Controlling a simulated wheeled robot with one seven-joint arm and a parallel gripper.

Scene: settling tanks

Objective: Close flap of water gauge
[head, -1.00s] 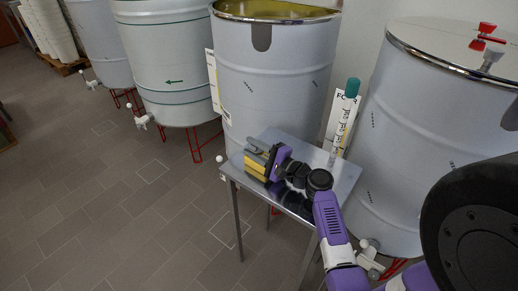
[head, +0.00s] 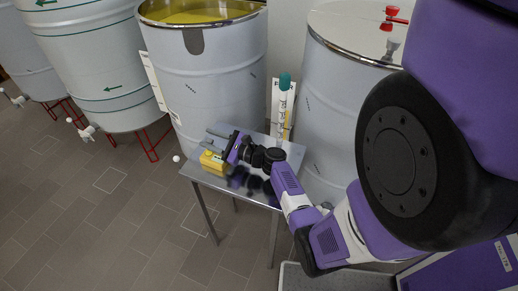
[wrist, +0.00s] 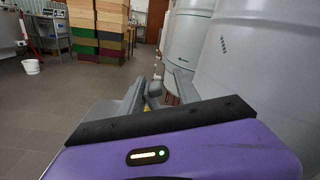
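The water gauge is a small yellow box (head: 212,162) near the left edge of the small metal table in the head view. My gripper (head: 215,136) is low over the table, right above and beside this box, and hides part of it. In the wrist view my gripper (wrist: 159,84) has its two grey fingers apart, with a small yellowish piece (wrist: 154,88) visible between them. A grey surface (wrist: 98,118) lies beside the left finger. I cannot make out the flap or its angle, nor whether the fingers touch the gauge.
Large tanks (head: 205,85) stand close behind and to the right (head: 335,110). The tiled floor (head: 90,215) on the left is open.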

